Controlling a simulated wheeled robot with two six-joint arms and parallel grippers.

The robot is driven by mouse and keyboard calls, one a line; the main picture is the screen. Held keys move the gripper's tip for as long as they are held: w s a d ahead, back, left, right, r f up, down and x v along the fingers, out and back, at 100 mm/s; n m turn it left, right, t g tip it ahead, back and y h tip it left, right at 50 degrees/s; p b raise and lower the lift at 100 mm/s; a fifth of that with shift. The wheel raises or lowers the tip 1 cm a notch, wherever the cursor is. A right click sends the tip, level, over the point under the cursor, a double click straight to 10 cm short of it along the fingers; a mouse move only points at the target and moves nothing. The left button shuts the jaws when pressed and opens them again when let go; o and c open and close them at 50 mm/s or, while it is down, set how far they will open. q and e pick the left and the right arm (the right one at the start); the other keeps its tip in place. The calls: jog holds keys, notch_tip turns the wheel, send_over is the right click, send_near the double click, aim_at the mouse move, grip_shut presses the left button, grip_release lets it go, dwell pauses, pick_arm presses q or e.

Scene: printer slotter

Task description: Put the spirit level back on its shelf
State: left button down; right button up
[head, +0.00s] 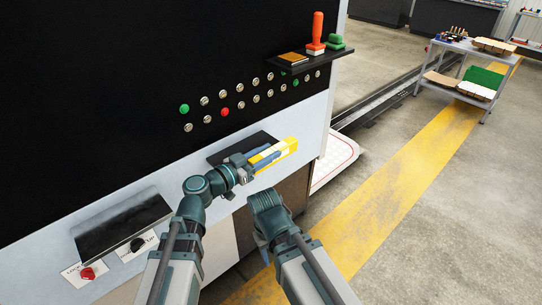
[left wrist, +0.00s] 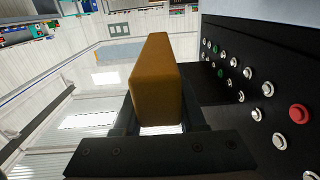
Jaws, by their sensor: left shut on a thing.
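The spirit level (head: 274,155) is a yellow bar held in my left gripper (head: 250,159), which is shut on it in front of the machine's pale lower panel. In the left wrist view the spirit level (left wrist: 157,75) shows as an amber block standing up between the fingers. A small dark shelf (head: 228,150) juts from the panel just behind my left gripper. The spirit level appears beside or over its right part; I cannot tell if they touch. My right gripper (head: 262,238) is low, largely hidden by its own wrist.
A higher black shelf (head: 322,57) carries an orange-handled tool (head: 317,35), a green item (head: 336,43) and a small tan block (head: 292,58). Rows of buttons lie between the shelves. Another dark ledge (head: 122,226) is at lower left. Open floor and a cart (head: 468,75) are to the right.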

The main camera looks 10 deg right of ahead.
pick_arm(q)
jog(key=shift+w+a+f+b, duration=0.5)
jog(key=shift+w+a, duration=0.5)
jog(key=shift+w, duration=0.35)
jog(key=shift+w+a+f+b, duration=0.5)
jog(key=shift+w+a, duration=0.5)
jog(key=shift+w, duration=0.4)
jog(key=shift+w+a+f+b, duration=0.5)
jog(key=shift+w+a, duration=0.5)
jog(key=shift+w, duration=0.35)
jog(key=shift+f+b, duration=0.65)
jog(key=shift+f, duration=0.1)
jog(key=shift+c, duration=2)
grip_release()
jog(key=v, duration=1.2)
jog(key=shift+s, duration=0.1)
